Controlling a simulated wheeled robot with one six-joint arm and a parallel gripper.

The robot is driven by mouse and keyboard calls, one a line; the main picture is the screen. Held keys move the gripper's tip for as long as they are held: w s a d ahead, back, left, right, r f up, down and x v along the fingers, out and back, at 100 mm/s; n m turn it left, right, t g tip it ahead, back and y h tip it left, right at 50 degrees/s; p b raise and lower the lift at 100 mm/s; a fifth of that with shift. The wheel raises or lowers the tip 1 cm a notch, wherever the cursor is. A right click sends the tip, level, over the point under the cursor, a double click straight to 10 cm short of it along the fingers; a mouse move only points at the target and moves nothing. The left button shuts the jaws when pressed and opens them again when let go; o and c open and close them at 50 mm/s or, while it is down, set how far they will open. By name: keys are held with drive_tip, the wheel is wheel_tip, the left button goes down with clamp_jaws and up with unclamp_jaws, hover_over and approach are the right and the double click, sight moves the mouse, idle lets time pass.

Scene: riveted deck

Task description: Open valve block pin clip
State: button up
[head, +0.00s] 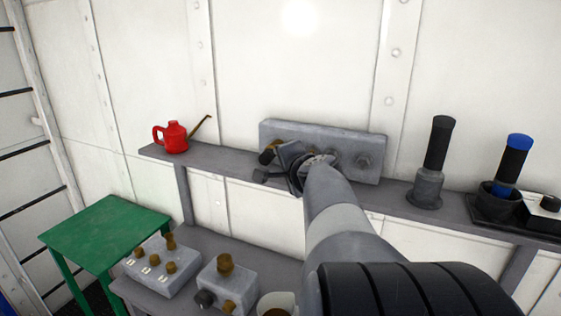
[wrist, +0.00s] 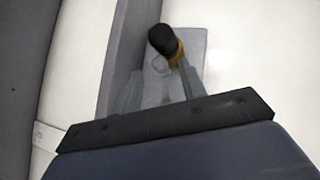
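The valve block (head: 350,144) is a long grey plate with bolt-like fittings, set on the shelf against the white wall. A brass pin with a black end (head: 268,153) sticks out at its left end. In the wrist view the same pin (wrist: 163,40) lies just beyond my fingertips. A small pale grey piece shows below it; I cannot tell if this is the clip. My gripper (head: 272,172) is in front of the block's left end, and my arm hides part of the block. In the wrist view my gripper (wrist: 160,74) has its fingers apart, with nothing clearly held.
A red oil can (head: 173,138) stands on the shelf (head: 225,160) to the left. A black-handled tool (head: 436,155) and a blue-topped one (head: 516,160) stand to the right. Below are a green table (head: 105,232) and grey blocks with brass knobs (head: 160,268).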

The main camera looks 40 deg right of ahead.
drive_tip(key=p+v, duration=0.1)
drive_tip(key=v, duration=0.8)
drive_tip(key=shift+f, duration=0.1)
